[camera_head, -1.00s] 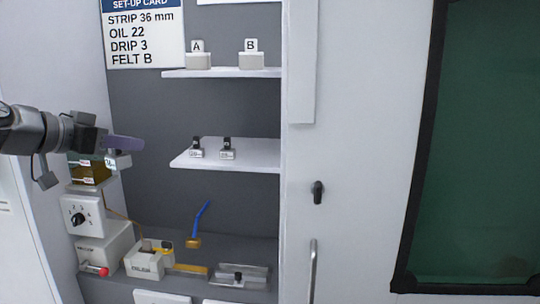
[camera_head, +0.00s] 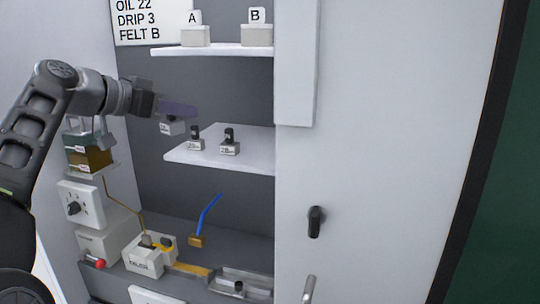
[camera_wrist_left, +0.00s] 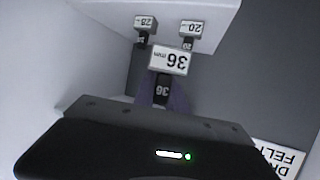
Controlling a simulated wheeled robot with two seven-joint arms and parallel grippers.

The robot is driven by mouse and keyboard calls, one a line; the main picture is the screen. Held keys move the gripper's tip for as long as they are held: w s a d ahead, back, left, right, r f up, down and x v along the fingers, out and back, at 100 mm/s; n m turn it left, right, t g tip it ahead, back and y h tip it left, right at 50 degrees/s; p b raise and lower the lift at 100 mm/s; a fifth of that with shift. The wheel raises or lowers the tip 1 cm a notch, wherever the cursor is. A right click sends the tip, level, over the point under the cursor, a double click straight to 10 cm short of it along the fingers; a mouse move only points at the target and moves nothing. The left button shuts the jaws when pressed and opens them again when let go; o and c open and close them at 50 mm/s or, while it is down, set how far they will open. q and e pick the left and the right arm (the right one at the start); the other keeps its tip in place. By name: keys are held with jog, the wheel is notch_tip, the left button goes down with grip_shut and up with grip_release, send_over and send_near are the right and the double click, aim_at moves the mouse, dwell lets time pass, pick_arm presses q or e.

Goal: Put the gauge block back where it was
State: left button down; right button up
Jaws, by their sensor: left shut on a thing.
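My left gripper (camera_head: 180,109) is shut on a gauge block (camera_head: 172,127), a pale block with a dark knob. In the left wrist view this gauge block (camera_wrist_left: 168,60) is marked 36 mm, upside down in the picture. It hangs in the air just left of the middle shelf (camera_head: 180,156). Two similar blocks stand on that shelf: one nearer its left end (camera_head: 195,144) and one to its right (camera_head: 230,148). In the left wrist view one of them is marked 20 (camera_wrist_left: 190,28); the other's label (camera_wrist_left: 146,22) is less clear. My right gripper is out of view.
Boxes A (camera_head: 195,37) and B (camera_head: 256,37) stand on the upper shelf. A set-up card (camera_head: 150,20) hangs at upper left. An oil container (camera_head: 88,152) stands below my left arm. The right part of the middle shelf (camera_head: 260,145) is clear.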

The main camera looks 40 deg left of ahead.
pick_arm(q)
jog(key=w+d+f, duration=0.1)
jog(key=w+d, duration=0.3)
jog(key=w+d+p, duration=0.1)
jog(key=w+d, duration=0.4)
jog(key=w+d+f, duration=0.1)
jog(key=w+d, duration=0.3)
jog(key=w, duration=0.1)
jog(key=shift+w+d+f, duration=0.2)
jog(key=shift+w+f, duration=0.05)
jog(key=shift+f, duration=0.05)
jog(key=shift+a+f, duration=0.1)
jog(key=shift+f, duration=0.3)
